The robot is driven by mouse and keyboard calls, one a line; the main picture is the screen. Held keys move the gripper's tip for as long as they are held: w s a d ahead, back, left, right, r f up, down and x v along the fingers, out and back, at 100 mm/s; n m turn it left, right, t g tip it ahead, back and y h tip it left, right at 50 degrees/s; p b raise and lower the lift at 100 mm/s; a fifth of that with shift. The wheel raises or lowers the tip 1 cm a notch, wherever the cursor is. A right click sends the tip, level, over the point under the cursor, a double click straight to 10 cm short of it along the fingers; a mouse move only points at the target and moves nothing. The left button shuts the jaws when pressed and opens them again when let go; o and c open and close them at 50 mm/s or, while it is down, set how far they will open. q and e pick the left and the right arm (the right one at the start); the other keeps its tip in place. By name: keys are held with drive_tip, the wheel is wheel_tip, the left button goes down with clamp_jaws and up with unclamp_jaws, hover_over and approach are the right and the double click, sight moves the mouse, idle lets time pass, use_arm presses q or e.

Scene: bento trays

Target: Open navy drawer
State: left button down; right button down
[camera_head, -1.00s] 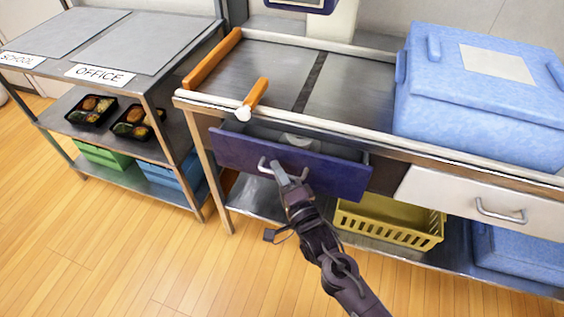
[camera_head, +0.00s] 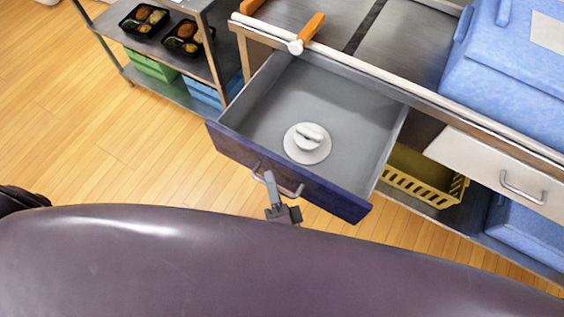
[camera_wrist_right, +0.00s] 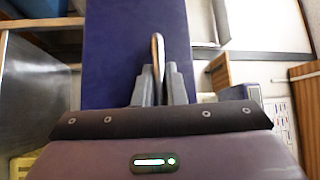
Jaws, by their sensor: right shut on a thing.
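The navy drawer (camera_head: 238,146) stands pulled far out of the metal counter in the head view. Its grey inside shows, with a white round lidded thing (camera_head: 306,143) lying on its floor. My right gripper (camera_head: 272,186) is at the drawer's front, shut on the drawer's metal handle (camera_head: 291,190). In the right wrist view the fingers (camera_wrist_right: 156,82) close around the handle (camera_wrist_right: 157,55) against the navy front (camera_wrist_right: 112,45). My left gripper is not in view; only a dark part shows at the left edge of the head view.
A white drawer (camera_head: 500,172) is shut at the right. A yellow basket (camera_head: 425,185) stands below. A blue box (camera_head: 515,75) and an orange-handled bar (camera_head: 305,33) are on the counter. A shelf at the left holds black food trays (camera_head: 144,18). The wooden floor is clear at the left.

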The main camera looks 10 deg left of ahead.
drive_tip(key=shift+s+a, duration=0.25)
drive_tip(key=shift+s, duration=0.4)
drive_tip(key=c, duration=1.5)
unclamp_jaws()
drive_tip(key=v, duration=0.7)
drive_tip(key=shift+s+d+f+b, duration=0.1)
drive_tip(key=shift+s+d+b, duration=0.1)
drive_tip(key=shift+s+b, duration=0.2)
